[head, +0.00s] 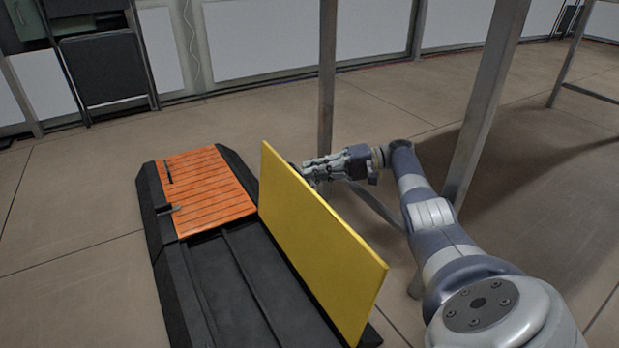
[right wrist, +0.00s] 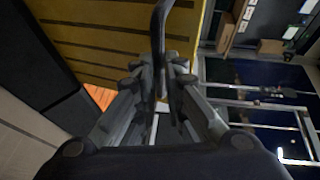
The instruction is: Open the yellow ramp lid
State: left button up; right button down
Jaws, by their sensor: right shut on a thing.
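The yellow ramp lid (head: 315,245) is raised, standing steeply up from the right side of the black ramp base (head: 250,275). Its slotted face fills the top left of the right wrist view (right wrist: 110,22). My right gripper (head: 313,172) is on the far right side of the lid, partly hidden behind its edge. In the right wrist view its fingers (right wrist: 160,85) are closed around a dark curved handle (right wrist: 158,28) in front of that face. My left gripper is not in view.
An orange slatted panel (head: 205,190) covers the far part of the base. A metal post (head: 326,75) stands behind the lid, and another slanted post (head: 485,105) stands just right of my right arm. The floor left of the ramp is clear.

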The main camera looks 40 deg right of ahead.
notch_tip(320, 180, down, 2)
jog(key=shift+s+a+f, duration=0.1)
jog(key=shift+f, duration=0.05)
jog(key=shift+b, duration=0.3)
jog(key=c, duration=2)
grip_release()
jog(key=o, duration=0.3)
jog(key=shift+f, duration=0.2)
jog(key=shift+o, duration=0.2)
jog(key=shift+r, duration=0.35)
